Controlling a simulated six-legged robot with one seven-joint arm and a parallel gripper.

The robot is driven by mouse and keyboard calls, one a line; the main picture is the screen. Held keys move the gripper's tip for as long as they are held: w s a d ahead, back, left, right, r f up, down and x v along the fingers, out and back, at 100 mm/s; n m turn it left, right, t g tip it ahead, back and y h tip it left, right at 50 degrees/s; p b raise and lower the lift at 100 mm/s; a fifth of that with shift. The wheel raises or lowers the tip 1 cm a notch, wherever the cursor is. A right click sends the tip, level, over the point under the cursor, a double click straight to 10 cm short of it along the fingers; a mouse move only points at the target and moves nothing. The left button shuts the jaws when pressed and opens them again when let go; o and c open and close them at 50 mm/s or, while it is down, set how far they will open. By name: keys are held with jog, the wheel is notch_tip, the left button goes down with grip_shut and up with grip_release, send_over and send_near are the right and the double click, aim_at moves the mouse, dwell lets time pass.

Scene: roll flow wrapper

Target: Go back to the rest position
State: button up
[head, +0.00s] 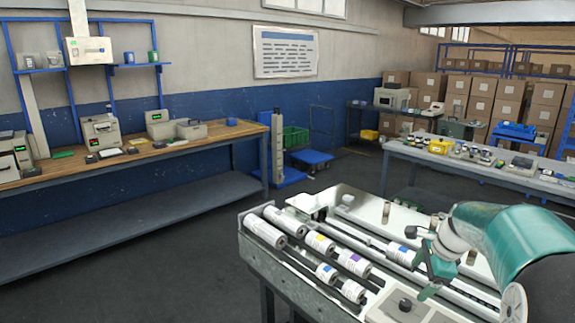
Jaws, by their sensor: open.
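My gripper (430,275) is at the lower right of the head view, above the right part of the metal roll machine (370,213). It is small and partly mixed with the machine parts behind it, and nothing clear shows between its fingers. My teal arm reaches in from the right edge. Several white labelled rolls lie on the machine's left side, among them one with a yellow band (319,244) and one with a purple band (353,261). Another roll with a blue label (401,254) lies on the rails just left of my gripper.
A wooden workbench (160,150) with several devices runs along the left wall. A grey table (480,165) with small items stands at the right, behind the machine. Cardboard boxes (480,105) are stacked at the back right. The dark floor (150,260) between bench and machine is clear.

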jog(key=s+a+r+n+h, duration=0.1)
jog(key=s+a+r+n, duration=0.6)
jog(key=s+a+n, duration=0.5)
jog(key=s+n, duration=0.1)
jog(key=s, duration=0.2)
jog(key=s+a+f+n+t, duration=0.1)
jog(key=s+a+n, duration=0.2)
jog(key=s, duration=0.3)
jog(key=s+a+n+t+h, duration=0.1)
jog(key=s+a+n, duration=0.1)
jog(key=s+n, duration=0.2)
jog(key=shift+s+a+f, duration=0.2)
jog(key=shift+s+a, duration=0.2)
jog(key=shift+s, duration=0.35)
jog(key=shift+d, duration=0.1)
